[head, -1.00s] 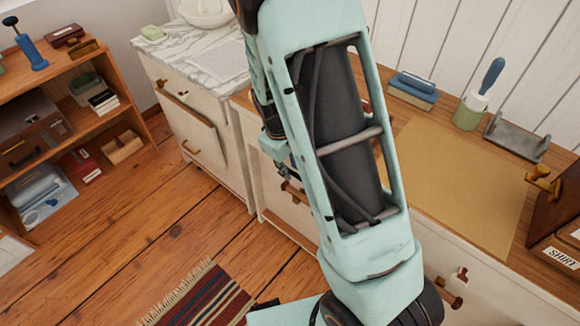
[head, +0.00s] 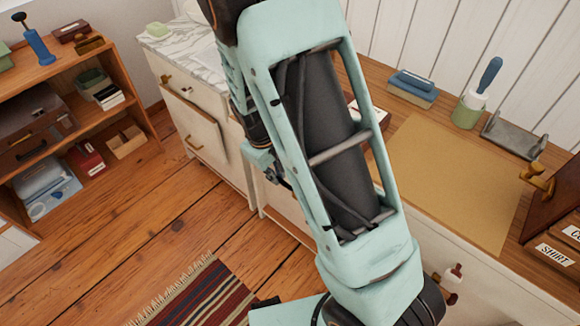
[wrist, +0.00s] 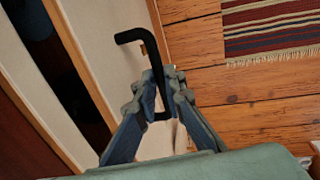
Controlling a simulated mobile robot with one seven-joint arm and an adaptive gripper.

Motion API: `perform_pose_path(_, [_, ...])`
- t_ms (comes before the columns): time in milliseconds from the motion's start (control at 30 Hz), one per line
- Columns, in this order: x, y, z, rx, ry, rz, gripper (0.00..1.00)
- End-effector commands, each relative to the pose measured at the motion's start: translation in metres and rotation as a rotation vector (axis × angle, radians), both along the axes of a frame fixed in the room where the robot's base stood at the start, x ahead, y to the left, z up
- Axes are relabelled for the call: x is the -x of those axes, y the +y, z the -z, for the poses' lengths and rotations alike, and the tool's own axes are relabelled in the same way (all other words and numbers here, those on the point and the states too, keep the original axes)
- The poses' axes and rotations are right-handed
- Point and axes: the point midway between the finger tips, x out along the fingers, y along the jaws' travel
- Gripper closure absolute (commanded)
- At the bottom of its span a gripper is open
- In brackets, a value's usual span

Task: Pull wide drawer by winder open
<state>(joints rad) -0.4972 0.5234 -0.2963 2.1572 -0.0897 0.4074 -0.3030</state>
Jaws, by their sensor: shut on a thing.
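My gripper (wrist: 162,88) is shut on a black bar-shaped handle (wrist: 132,37), seen in the wrist view. The handle stands out from a cream drawer front (wrist: 100,22) with a timber edge along its left side. A dark gap shows beyond that edge; I cannot tell how far the drawer is open. In the head view my gripper (head: 268,168) is small and partly hidden beside my arm, in front of the cream desk (head: 284,212). My arm covers most of the desk's front there, so the handle and drawer cannot be made out.
A marble-topped cabinet (head: 196,130) stands left of the desk. A timber shelf unit (head: 124,110) stands further left. A striped rug (head: 205,295) lies on open wooden floor.

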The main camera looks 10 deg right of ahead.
Motion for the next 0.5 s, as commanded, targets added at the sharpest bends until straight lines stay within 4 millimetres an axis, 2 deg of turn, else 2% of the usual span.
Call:
perform_pose_path(33, [0.006, 0.015, -0.002, 0.0, 0.001, -0.009, 1.0])
perform_pose_path(100, [0.014, 0.031, -0.002, 0.0, 0.001, -0.01, 1.0])
perform_pose_path(500, [0.078, 0.12, -0.001, 0.002, 0.002, -0.009, 1.0])
